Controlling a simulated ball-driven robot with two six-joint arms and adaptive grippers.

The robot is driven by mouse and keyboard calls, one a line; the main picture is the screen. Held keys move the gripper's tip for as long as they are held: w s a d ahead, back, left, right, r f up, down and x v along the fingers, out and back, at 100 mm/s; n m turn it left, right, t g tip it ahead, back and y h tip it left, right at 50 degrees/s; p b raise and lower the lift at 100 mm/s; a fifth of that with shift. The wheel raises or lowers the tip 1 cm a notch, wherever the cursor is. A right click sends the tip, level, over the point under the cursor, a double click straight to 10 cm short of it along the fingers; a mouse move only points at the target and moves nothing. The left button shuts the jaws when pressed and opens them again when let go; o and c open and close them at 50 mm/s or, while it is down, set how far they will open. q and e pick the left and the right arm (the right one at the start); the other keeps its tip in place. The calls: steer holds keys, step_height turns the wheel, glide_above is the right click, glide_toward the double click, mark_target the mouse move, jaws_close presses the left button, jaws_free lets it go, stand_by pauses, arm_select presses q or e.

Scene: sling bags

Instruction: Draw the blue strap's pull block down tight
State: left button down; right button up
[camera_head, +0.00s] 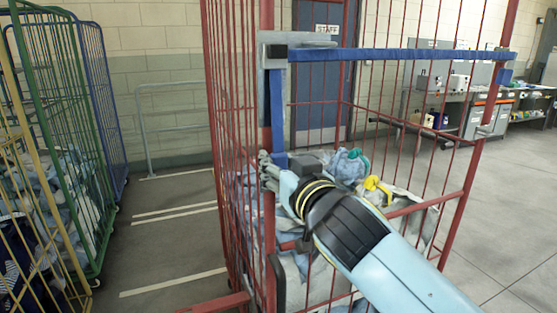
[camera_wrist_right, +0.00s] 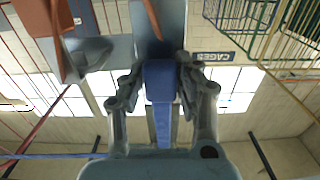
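The blue strap (camera_head: 400,55) runs across the open top front of a red cage trolley. At the left post it passes a grey bracket (camera_head: 300,46), and its tail (camera_head: 277,110) hangs straight down along the post. My right gripper (camera_head: 270,170) is at the tail's lower end, partly hiding the pull block. In the right wrist view, the blue pull block (camera_wrist_right: 160,80) sits between the two fingers of my right gripper (camera_wrist_right: 161,72), which appear to touch both its sides. A strip of blue strap (camera_wrist_right: 161,125) shows beyond it. My left gripper is out of view.
The red cage (camera_head: 265,200) holds grey-blue sling bags, with a teal and a yellow piece on top. Green, blue and yellow cages (camera_head: 95,60) stand at the left. Marked floor (camera_head: 165,230) between is clear. A workbench (camera_head: 470,100) stands at the back right.

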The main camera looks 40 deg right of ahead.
steer(key=o, duration=0.4)
steer(key=shift+r, duration=0.25)
steer(key=v, duration=1.2)
